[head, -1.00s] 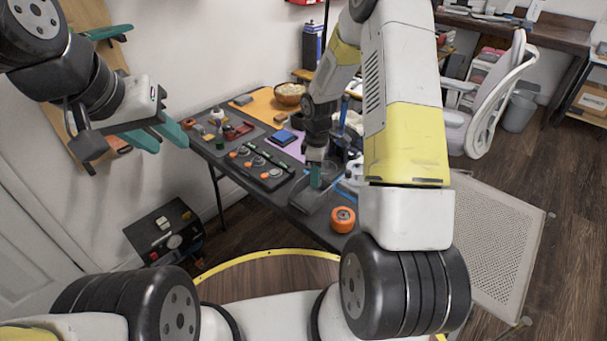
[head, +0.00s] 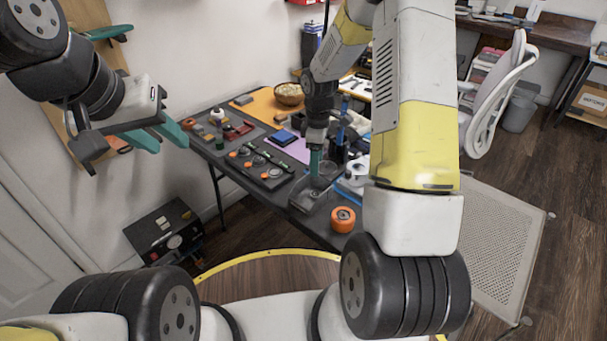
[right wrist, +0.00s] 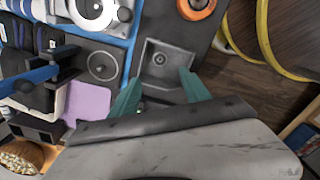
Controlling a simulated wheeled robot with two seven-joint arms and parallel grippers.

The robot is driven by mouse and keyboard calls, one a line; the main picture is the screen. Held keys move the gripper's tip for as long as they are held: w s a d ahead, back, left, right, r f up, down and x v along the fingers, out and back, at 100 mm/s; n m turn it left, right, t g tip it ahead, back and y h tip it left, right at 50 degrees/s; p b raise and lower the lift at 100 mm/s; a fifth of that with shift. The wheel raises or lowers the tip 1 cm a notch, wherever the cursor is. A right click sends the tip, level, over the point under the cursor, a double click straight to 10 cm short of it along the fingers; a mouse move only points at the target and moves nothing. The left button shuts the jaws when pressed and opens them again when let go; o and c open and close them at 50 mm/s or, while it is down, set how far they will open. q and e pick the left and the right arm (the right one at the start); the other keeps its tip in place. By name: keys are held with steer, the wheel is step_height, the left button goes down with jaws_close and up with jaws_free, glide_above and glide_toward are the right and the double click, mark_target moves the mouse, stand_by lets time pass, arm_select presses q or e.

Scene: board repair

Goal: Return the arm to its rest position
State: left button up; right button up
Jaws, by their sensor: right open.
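My right gripper (head: 316,162) has teal fingers and points down over the dark square tray (head: 303,201) at the table's near right part. In the right wrist view its two fingers (right wrist: 160,92) are spread apart, with nothing between them, and the tray (right wrist: 150,72) lies beyond the tips. My right arm (head: 415,130) is reached out over the table. My left gripper (head: 160,138) hangs at the upper left, clear of the table, with its teal fingers apart and empty.
An orange roll (head: 343,218) stands near the tray. A dark parts board (head: 262,175), a purple mat (head: 296,151) and a wooden bowl (head: 289,94) lie on the table. A white chair (head: 500,90) stands at the right. A black case (head: 163,231) is on the floor.

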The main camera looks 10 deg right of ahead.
steer(key=shift+r, duration=0.95)
steer(key=shift+r, duration=0.1)
steer(key=s+r+m+t, duration=0.1)
steer(key=s+r+m, duration=0.25)
steer(key=r, duration=0.45)
steer(key=s+r+m+t, duration=0.2)
steer(key=s+r, duration=0.3)
steer(key=r, duration=0.4)
steer(key=s+a+r+m+t+y, duration=0.1)
steer(key=s+r+m, duration=0.2)
steer(key=s, duration=0.5)
steer(key=s+a+r+m+t+y, duration=0.1)
steer(key=s+r+m+t, duration=0.1)
steer(key=s+r+m, duration=0.2)
steer(key=s+r, duration=0.1)
steer(key=s, duration=0.2)
steer(key=shift+s+r, duration=0.15)
steer(key=shift+s, duration=0.25)
steer(key=shift+a+m, duration=0.1)
steer(key=shift+m, duration=0.15)
